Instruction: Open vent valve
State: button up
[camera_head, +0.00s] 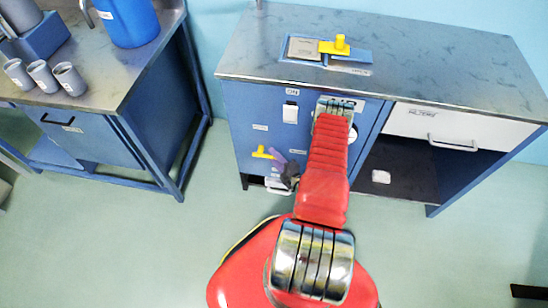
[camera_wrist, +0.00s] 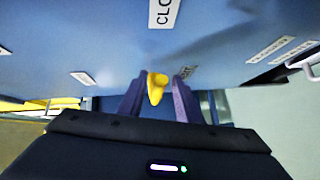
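A yellow valve handle (camera_head: 262,153) sits low on the left part of the blue cabinet front. In the wrist view the yellow handle (camera_wrist: 157,88) points toward the camera, between the two purple fingers of my gripper (camera_wrist: 160,92). The fingers are apart, with a small gap visible on each side of the handle, so my gripper looks open around it. In the head view my gripper (camera_head: 277,157) is just right of the handle; its far finger is not clearly seen. A label starting "CLO" (camera_wrist: 163,12) is on the panel near the handle.
An open compartment and white drawer (camera_head: 435,127) are at right. A bench (camera_head: 95,90) with grey cups (camera_head: 42,75) and a blue container (camera_head: 128,20) stands left. The floor between is clear.

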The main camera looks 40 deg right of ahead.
jog(key=shift+c, duration=0.4)
grip_shut()
dwell(0.4)
